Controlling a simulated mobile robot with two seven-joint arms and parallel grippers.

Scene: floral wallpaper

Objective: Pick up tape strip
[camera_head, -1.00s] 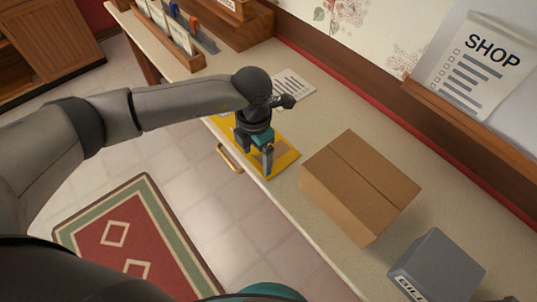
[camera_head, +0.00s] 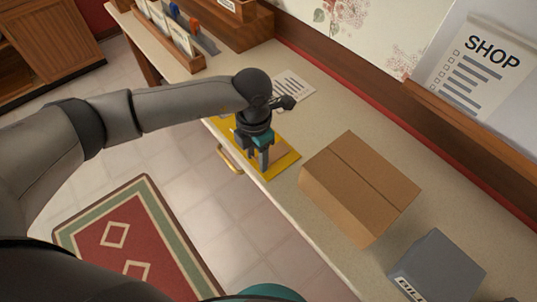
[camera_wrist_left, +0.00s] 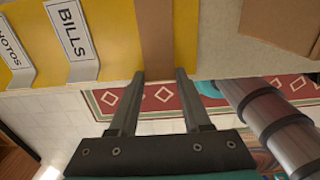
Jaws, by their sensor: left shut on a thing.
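The tape strip (camera_wrist_left: 155,38) is a flat brown band. In the left wrist view it runs down between my fingers from the top edge of the picture. My left gripper (camera_wrist_left: 160,75) is shut on its near end. In the head view my left gripper (camera_head: 257,163) points down over the yellow mat (camera_head: 287,166) at the counter's front edge. There the gripper partly covers the strip. My right gripper is not in view.
A closed cardboard box (camera_head: 360,185) stands close to the right of the mat. A grey box (camera_head: 440,268) is farther right. A printed sheet (camera_head: 294,86) lies behind the gripper. White labels, one reading BILLS (camera_wrist_left: 72,28), show beside the strip.

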